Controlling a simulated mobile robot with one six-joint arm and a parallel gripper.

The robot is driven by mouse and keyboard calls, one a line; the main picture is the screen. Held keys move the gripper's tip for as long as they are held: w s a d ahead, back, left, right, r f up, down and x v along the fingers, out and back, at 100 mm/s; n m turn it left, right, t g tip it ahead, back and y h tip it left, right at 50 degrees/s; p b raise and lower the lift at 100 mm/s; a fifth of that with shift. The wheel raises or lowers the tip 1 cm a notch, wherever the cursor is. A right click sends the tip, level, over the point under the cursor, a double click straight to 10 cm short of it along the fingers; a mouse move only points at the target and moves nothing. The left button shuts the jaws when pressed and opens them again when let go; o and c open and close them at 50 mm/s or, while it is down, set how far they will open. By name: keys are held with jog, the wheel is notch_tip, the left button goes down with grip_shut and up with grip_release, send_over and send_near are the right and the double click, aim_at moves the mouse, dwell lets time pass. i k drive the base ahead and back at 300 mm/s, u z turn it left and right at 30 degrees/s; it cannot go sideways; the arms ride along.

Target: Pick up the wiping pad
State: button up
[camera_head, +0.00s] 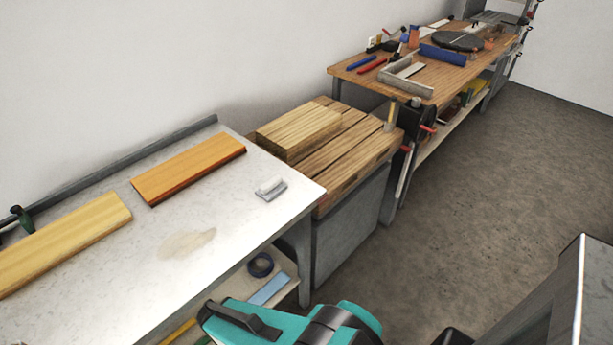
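A small pale grey-white block with a curved top (270,188), which looks like the wiping pad, lies on the white table (225,245) near its right corner. It sits right of an orange-brown board and apart from it. A faint tan smear (188,243) marks the tabletop in front of the pad. My gripper does not show clearly in this view, and nothing is seen touching the pad.
An orange-brown board (188,168) and a yellow board (62,243) lie on the table. A wooden block (298,131) rests on a slatted stand to the right. A teal and black machine-like body (290,324) fills the bottom middle. Bare floor (490,165) lies at right.

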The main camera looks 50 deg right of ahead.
aim_at(271, 189)
jog(key=u, duration=0.3)
jog(key=k, duration=0.15)
jog(key=z, duration=1.7)
jog(key=k, duration=0.9)
jog(key=u, duration=0.15)
jog(key=i, duration=0.85)
